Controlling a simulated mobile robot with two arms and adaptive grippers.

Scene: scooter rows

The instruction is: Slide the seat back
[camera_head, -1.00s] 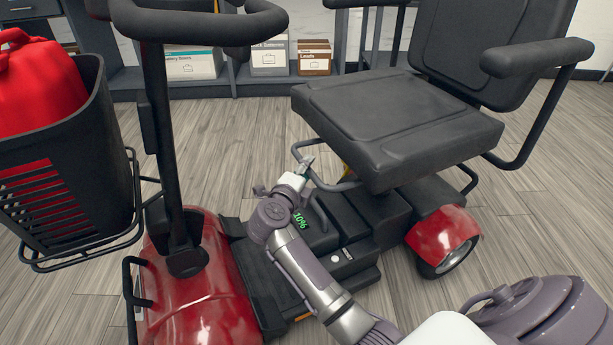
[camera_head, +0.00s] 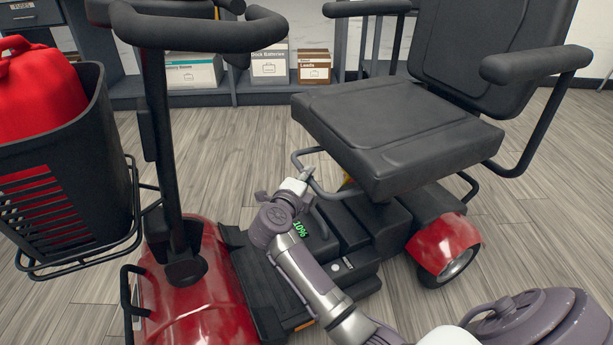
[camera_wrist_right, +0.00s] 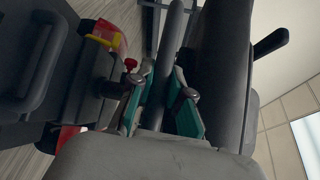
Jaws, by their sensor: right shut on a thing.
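The black padded seat (camera_head: 400,125) of the red scooter sits on its base, with a backrest and armrests. A grey looped bar (camera_head: 325,188) runs under the seat's front edge. My right gripper (camera_head: 303,176) is shut on this bar, just in front of and below the seat. In the right wrist view the bar (camera_wrist_right: 166,65) passes between the green-padded fingers (camera_wrist_right: 160,102), with the dark seat close on its right. The seat's slide mechanism is hidden under the cushion. My left gripper is out of view.
The steering column (camera_head: 165,130) with its handlebar stands left of my right arm. A front basket (camera_head: 75,165) holds a red container (camera_head: 38,85). The red rear fender (camera_head: 443,243) is right of the base. Boxes (camera_head: 270,65) stand on a shelf behind. Floor behind the seat is partly clear.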

